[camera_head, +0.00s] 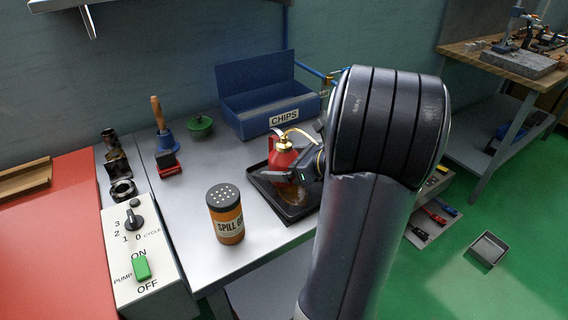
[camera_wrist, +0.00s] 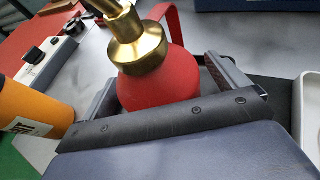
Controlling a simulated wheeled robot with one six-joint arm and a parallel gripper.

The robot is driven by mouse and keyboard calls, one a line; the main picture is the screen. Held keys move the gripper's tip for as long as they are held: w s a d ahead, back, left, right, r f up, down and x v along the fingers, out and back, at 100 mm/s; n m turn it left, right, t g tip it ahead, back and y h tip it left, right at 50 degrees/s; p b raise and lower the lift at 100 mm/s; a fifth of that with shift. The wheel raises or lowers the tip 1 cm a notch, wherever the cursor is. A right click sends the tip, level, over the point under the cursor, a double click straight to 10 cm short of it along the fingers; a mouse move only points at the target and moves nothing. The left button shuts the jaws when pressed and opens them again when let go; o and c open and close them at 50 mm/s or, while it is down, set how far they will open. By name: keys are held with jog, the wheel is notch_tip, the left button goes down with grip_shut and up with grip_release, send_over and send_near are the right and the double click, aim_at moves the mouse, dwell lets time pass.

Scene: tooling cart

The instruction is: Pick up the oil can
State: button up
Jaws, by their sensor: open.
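The oil can is red with a brass neck and a thin spout. In the head view the oil can (camera_head: 281,158) stands on a dark drip tray (camera_head: 299,212) on the grey cart top, partly hidden by my gripper. In the wrist view the oil can (camera_wrist: 160,80) fills the middle, upright, with its red handle behind. My gripper (camera_wrist: 160,85) is open, with one finger on each side of the red body. I cannot tell whether either finger touches it. In the head view my gripper (camera_head: 300,168) is at the can's right side, its fingers mostly hidden.
An orange spill canister (camera_head: 226,214) stands left of the tray; it also shows in the wrist view (camera_wrist: 30,115). A blue CHIPS bin (camera_head: 267,90) stands behind. A control box (camera_head: 145,260) is at the left front. A green-lidded pot (camera_head: 200,126) stands farther back.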

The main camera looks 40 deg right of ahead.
jog(key=shift+c, duration=0.2)
jog(key=c, duration=1.2)
jog(key=shift+c, duration=0.3)
jog(key=shift+r, duration=0.1)
